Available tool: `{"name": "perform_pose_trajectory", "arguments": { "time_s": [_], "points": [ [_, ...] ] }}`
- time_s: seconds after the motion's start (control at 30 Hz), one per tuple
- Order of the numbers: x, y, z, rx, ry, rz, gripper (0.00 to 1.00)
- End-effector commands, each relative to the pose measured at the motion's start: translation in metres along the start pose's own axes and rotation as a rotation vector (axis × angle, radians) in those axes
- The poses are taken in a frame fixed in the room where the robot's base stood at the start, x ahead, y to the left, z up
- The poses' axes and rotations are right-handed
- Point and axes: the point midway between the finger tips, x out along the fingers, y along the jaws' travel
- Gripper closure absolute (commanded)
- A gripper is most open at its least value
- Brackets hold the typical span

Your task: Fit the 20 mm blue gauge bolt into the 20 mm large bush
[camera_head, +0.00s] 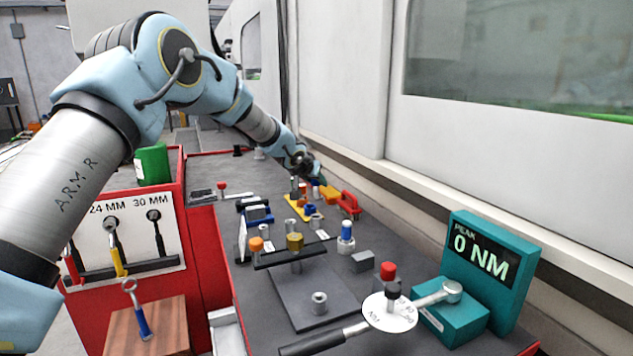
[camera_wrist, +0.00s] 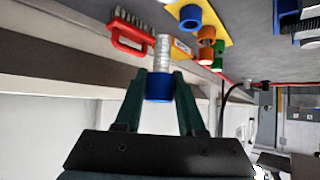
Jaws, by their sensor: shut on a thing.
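The blue gauge bolt, with a blue head (camera_wrist: 159,87) and a grey shank (camera_wrist: 163,53), is between the green fingers of my gripper (camera_wrist: 159,78) in the wrist view. My gripper is shut on the head, and the shank points away from it. In the head view my gripper (camera_head: 314,178) is over the far part of the bench, by the yellow plate (camera_head: 291,204). I cannot tell which bush is the 20 mm large one.
The wall closes the right side. Small parts crowd the bench middle.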

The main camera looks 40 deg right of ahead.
Motion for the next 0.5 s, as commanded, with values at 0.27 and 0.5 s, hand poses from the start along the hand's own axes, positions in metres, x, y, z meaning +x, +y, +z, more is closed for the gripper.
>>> {"name": "perform_pose_trajectory", "arguments": {
  "time_s": [0.27,0.5],
  "points": [
    [0.018,0.0,0.024,0.001,0.001,0.0,1.0],
    [0.028,0.0,0.036,-0.001,0.001,0.0,1.0]
  ]
}}
